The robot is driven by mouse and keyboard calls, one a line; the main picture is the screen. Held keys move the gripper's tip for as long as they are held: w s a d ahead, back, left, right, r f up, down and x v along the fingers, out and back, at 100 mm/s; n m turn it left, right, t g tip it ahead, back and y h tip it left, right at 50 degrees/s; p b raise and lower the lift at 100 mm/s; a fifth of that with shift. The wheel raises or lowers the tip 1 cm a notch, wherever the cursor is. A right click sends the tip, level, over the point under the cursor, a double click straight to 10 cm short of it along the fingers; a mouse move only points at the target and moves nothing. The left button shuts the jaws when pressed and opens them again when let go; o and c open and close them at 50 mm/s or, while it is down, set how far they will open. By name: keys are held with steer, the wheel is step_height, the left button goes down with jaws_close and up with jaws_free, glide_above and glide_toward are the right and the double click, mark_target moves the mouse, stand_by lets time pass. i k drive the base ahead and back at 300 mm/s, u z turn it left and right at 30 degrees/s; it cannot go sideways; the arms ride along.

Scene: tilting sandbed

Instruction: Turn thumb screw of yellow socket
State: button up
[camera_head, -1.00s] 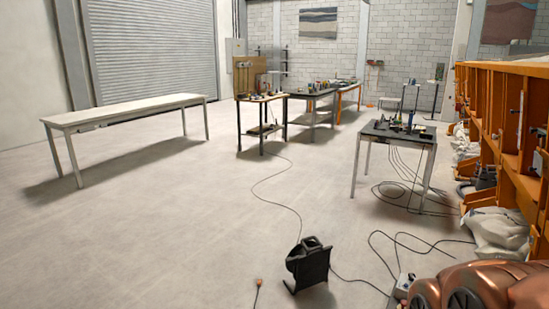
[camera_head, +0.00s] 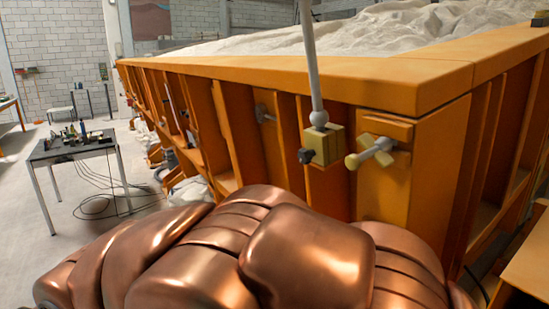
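A yellow socket (camera_head: 325,145) is fixed to the side of the orange sandbed frame, near its corner. A grey rod with a ball at its lower end stands upright in the socket. A dark thumb screw (camera_head: 305,156) sticks out from the socket's lower left side. Right of the socket, a second fitting (camera_head: 371,152) with a grey shaft and pale yellow knob ends is mounted on the frame. My gripper is not in view; my copper-coloured body covers the lower middle of the view.
The sandbed (camera_head: 300,75) holds pale sand and runs back to the left. A grey table (camera_head: 72,147) with small tools and hanging cables stands at left. White sacks (camera_head: 188,190) lie along the sandbed's foot.

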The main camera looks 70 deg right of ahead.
mark_target(304, 156)
steer(key=i, duration=3)
steer(key=z, duration=4.6)
